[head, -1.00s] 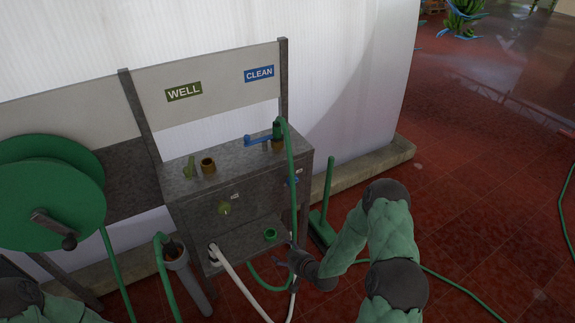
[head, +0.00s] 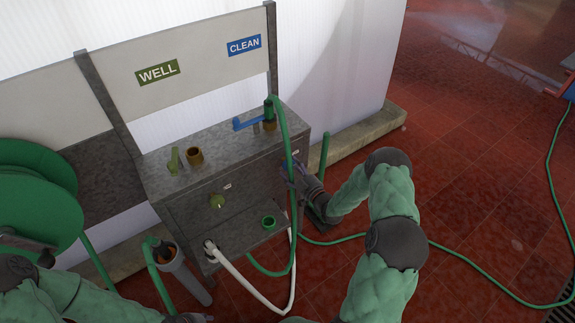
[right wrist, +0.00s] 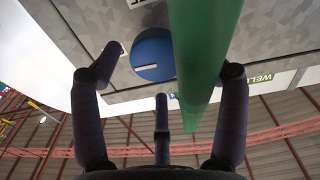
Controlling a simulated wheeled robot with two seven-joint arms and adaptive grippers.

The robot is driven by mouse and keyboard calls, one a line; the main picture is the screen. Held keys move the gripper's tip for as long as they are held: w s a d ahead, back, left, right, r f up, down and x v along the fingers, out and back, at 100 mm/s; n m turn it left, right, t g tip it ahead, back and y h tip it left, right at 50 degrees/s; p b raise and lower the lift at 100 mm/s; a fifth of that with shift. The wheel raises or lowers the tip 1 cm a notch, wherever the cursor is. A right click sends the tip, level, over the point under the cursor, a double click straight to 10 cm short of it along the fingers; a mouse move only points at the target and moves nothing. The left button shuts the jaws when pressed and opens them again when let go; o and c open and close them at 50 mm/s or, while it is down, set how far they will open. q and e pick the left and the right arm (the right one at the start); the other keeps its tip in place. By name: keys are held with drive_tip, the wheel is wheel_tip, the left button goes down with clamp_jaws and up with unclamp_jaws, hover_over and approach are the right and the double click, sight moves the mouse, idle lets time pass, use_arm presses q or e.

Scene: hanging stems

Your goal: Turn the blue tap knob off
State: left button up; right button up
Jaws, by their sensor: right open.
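The blue tap knob (right wrist: 153,55) is a round disc with a white bar across it, on the grey front panel under the CLEAN sign; in the head view my right gripper and the green hose mostly hide it. My right gripper (head: 298,176) is at the right part of the panel. In the right wrist view its fingers (right wrist: 170,64) are spread open, with the knob ahead between them and apart from them. The green hose (right wrist: 203,45) runs between the fingers, in front of the knob's right edge. Only a dark bit of my left gripper (head: 186,318) shows at the bottom edge.
A blue lever (head: 246,124) and brass fittings sit on the stand's top (head: 220,140). A green knob (head: 217,201) is under the WELL sign. A white hose (head: 245,287) hangs below. A green reel (head: 35,205) stands left. Red floor at right is mostly clear.

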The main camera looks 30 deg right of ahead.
sight(290, 166)
drive_tip(key=shift+w+a+b, duration=0.15)
drive_tip(key=shift+w+b, duration=0.2)
drive_tip(key=shift+w, duration=1.5)
drive_tip(key=c, duration=1.1)
